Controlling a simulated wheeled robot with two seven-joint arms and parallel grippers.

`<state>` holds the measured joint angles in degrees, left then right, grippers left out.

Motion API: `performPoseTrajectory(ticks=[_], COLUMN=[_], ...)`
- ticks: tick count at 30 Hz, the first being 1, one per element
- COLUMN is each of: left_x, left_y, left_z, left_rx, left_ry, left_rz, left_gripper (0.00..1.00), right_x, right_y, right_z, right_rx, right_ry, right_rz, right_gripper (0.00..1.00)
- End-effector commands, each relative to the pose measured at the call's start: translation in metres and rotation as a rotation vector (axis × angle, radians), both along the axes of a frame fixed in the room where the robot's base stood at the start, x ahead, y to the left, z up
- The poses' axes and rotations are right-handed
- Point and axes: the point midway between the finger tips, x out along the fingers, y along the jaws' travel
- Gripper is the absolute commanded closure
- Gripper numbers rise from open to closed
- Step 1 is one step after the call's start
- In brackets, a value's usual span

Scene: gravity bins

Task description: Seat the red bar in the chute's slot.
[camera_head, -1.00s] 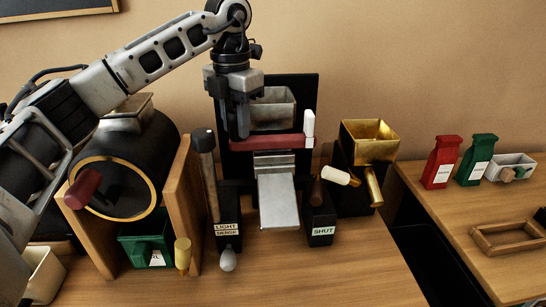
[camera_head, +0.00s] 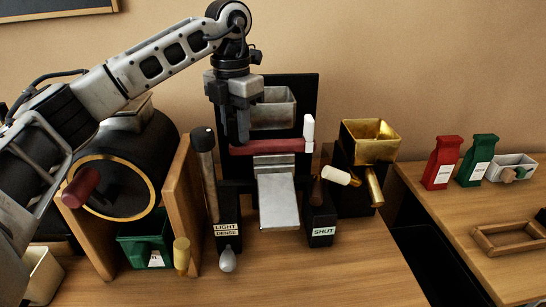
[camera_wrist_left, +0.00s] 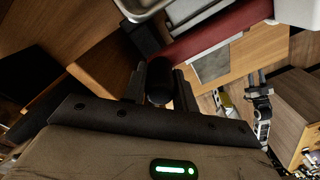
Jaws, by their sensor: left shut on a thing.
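The red bar (camera_head: 270,147) lies level across the front of the chute, between its grey hopper (camera_head: 272,113) and its sloping metal plate (camera_head: 278,203). My left gripper (camera_head: 234,140) is shut at the bar's left end. In the left wrist view my left gripper (camera_wrist_left: 160,88) has a dark round end between its fingers, and the red bar (camera_wrist_left: 222,30) runs on beyond it. The chute's grey plate (camera_wrist_left: 211,65) also shows there. The slot is hidden, so I cannot tell whether the bar is in it.
A black drum (camera_head: 120,180) in a wooden stand is at left. A lever (camera_head: 204,165) stands left of the chute. A white-ended lever (camera_head: 335,175) and a brass hopper (camera_head: 370,140) are at right. Red and green packets (camera_head: 441,163) are farther right.

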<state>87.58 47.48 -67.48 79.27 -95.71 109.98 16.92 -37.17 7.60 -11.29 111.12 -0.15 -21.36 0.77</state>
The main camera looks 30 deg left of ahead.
Motion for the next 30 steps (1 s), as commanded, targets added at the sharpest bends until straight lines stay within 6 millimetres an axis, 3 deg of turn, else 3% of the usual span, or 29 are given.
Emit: performPoseTrajectory(ticks=[30], left_x=[0.000], left_y=[0.000], left_z=[-0.012], left_rx=[0.000], left_ry=[-0.001], left_rz=[0.000], left_gripper=[1.00], right_x=[0.000], right_y=[0.000], right_z=[-0.006], right_rx=[0.000], right_ry=[-0.002], right_rz=[0.000], right_gripper=[0.64])
